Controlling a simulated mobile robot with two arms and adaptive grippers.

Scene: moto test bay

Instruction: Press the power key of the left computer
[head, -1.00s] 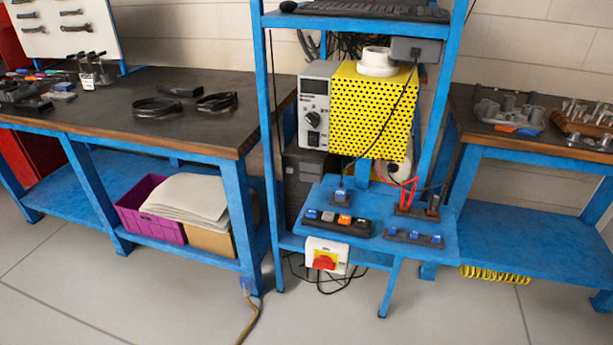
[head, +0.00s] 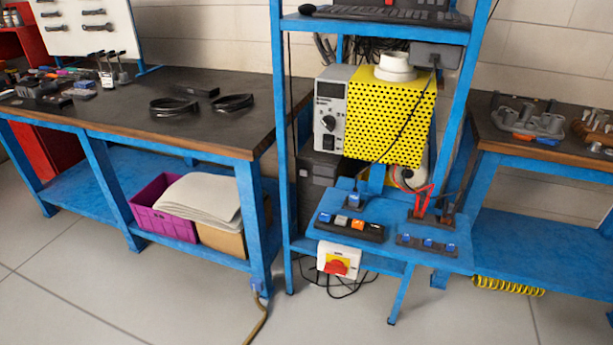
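A dark computer case (head: 317,172) stands on the lower part of the blue rack, behind the control shelf. The grey power unit and the shelf hide much of it, and I cannot make out a power key on it. I cannot tell whether a second computer stands there. A keyboard (head: 385,14) lies on the rack's upper shelf with a black mouse (head: 308,10) to its left. Neither of my grippers is in view.
A grey unit (head: 330,118) with a dial sits beside a yellow perforated box (head: 392,115). Switch blocks (head: 349,227) lie on the blue control shelf (head: 385,253), above a red emergency switch (head: 337,265). Workbenches flank the rack. The floor in front is clear.

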